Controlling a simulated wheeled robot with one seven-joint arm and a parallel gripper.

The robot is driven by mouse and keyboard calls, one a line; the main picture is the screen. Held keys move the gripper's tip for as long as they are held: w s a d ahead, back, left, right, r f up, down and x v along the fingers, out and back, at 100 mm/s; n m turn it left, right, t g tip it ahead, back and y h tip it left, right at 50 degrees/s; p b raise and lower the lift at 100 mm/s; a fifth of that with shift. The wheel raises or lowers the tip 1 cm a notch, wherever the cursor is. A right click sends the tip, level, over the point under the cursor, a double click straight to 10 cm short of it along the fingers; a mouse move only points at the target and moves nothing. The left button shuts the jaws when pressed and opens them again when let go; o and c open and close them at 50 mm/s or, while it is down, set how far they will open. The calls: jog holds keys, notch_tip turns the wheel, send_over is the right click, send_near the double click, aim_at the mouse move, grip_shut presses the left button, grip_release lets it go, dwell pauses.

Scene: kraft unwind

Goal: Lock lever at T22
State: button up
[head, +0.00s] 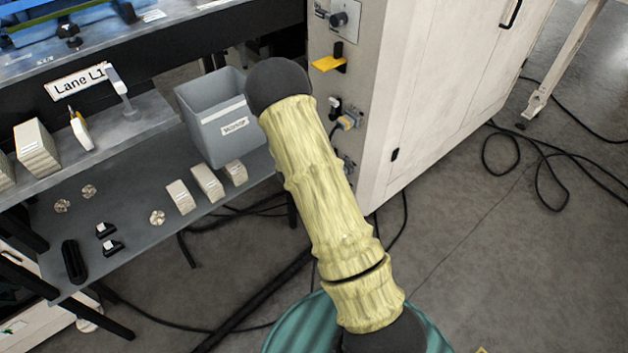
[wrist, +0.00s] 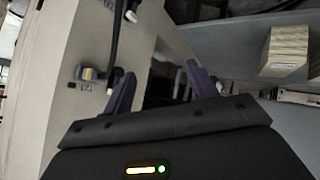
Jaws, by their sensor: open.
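No label reading T22 is legible in either view, so I cannot tell which part is the T22 lever. A grey upright lever-like handle (head: 117,84) stands on the upper shelf by the Lane L1 sign (head: 78,83). A yellow handle (head: 328,63) sticks out from the pale cabinet's side. My gripper (wrist: 160,78) shows in the wrist view with its two dark purple fingers apart and nothing seen between them. In the head view my arm's yellowish sleeve hides the gripper.
The pale cabinet (head: 430,85) has a knob (head: 338,19) and a yellow-grey connector (head: 348,121), which also shows in the wrist view (wrist: 90,73). A grey bin (head: 212,125) and small cartons (head: 207,183) stand on the lower shelf (head: 140,225). Black cables lie across the floor.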

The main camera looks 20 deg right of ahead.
jog(key=w+d+f+n+t+h+b, duration=0.1)
jog(key=d+f+n+t+h+b, duration=0.15)
jog(key=f+b, duration=0.75)
jog(key=d+f+n+t+h+b, duration=0.1)
jog(key=d+f+t+h+b, duration=0.15)
jog(key=f, duration=1.45)
jog(key=s+f+n+t+b, duration=0.2)
jog(key=s+f+n+b, duration=0.1)
jog(key=f, duration=0.5)
jog(key=s+f+n+t+b, duration=0.2)
jog(key=s+f+b, duration=0.3)
jog(key=f, duration=0.4)
jog(key=shift+d+f+n+t+b, duration=0.35)
jog(key=shift+n+b, duration=0.2)
jog(key=shift+b, duration=0.3)
